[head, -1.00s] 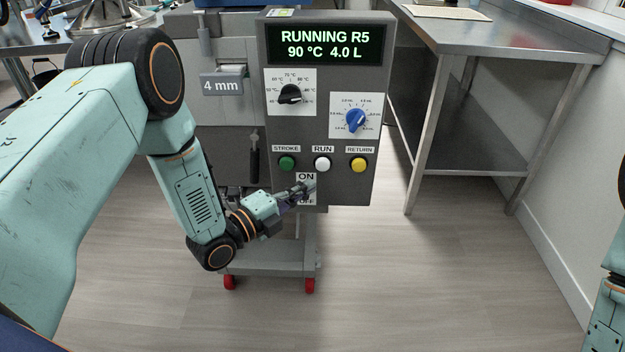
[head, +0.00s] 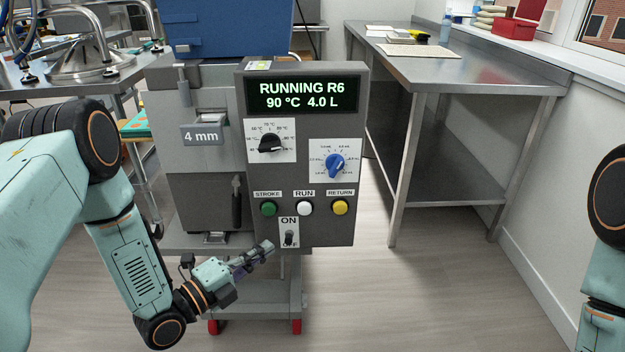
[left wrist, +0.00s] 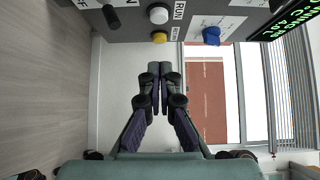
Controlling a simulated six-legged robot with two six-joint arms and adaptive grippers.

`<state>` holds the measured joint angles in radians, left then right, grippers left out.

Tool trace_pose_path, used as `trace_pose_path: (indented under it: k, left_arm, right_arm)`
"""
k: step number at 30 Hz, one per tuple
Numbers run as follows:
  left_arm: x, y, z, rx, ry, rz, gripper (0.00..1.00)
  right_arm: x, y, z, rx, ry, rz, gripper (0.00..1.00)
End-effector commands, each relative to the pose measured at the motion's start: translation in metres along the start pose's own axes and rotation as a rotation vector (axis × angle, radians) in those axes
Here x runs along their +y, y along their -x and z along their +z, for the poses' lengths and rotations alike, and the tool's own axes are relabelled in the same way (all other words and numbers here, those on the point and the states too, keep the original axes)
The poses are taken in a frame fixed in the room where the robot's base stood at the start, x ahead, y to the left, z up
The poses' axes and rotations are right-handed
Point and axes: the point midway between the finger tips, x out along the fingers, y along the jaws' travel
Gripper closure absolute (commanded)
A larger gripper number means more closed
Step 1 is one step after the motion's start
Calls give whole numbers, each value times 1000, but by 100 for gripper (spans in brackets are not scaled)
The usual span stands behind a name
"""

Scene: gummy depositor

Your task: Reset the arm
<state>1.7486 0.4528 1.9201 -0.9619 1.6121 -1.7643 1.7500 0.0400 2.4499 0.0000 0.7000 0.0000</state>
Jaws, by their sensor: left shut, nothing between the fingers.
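My left gripper (head: 262,252) is shut and empty. In the head view it is just below and left of the ON/OFF switch (head: 289,238) on the depositor's grey control panel (head: 345,110), apart from it as far as I can tell. In the left wrist view the gripper's fingertips (left wrist: 158,70) are together, with the white RUN button (left wrist: 158,14) and yellow RETURN button (left wrist: 159,37) above them. The panel's display (head: 306,95) reads RUNNING R6, 90 °C, 4.0 L. My right gripper is out of view; only part of my right arm shows at the right edge.
Another steel table (head: 62,76) is at the left. The depositor stands on a wheeled cart (head: 262,318). The floor right of the cart is clear.

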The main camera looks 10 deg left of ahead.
Motion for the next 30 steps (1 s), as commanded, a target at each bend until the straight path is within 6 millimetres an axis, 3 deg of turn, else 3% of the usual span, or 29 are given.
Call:
trace_pose_path:
  k: [4,7,11,17,20,24,30]
  left_arm:
    - [3,0,0,1,76,12,100]
    - [17,1,3,-27,236,75,100]
    - [50,14,5,-142,537,216,100]
    - [107,52,-17,-409,1014,442,100]
    - [133,82,-37,-593,1241,549,100]
    - [161,138,-74,-925,1520,680,100]
    - [169,239,-132,-1479,1710,796,100]
  right_arm:
    - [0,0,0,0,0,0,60]
    - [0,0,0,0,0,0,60]
    - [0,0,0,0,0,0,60]
    - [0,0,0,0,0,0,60]
    - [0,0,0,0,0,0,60]
    - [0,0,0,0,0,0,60]
    - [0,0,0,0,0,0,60]
